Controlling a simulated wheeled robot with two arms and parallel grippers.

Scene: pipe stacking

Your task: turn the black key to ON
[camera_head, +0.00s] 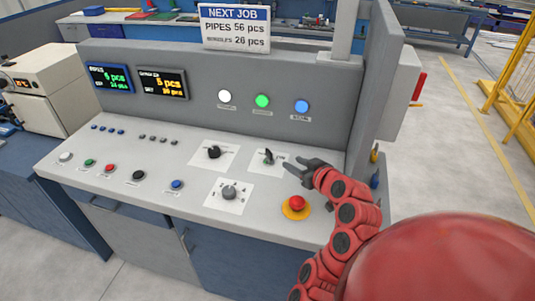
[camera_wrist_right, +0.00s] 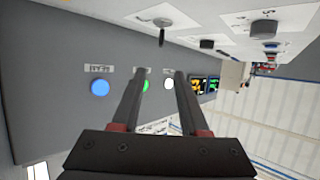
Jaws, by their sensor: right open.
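The black key (camera_head: 268,156) stands in a round switch on a white label plate, on the sloped console top. It also shows in the right wrist view (camera_wrist_right: 163,37), near the top edge and apart from my fingers. My right gripper (camera_head: 291,163) is open and empty, just to the right of the key. In the right wrist view its two dark fingers (camera_wrist_right: 160,76) are spread, with nothing between them but the panel behind. The switch lettering is too small to read. My left gripper is not in view.
A black knob (camera_head: 214,152) sits left of the key and a grey knob (camera_head: 229,192) nearer the front. A red button (camera_head: 297,202) on a yellow base lies below my right gripper. The console's upright panel (camera_head: 180,60) rises behind, with a side wall (camera_head: 375,75) at right.

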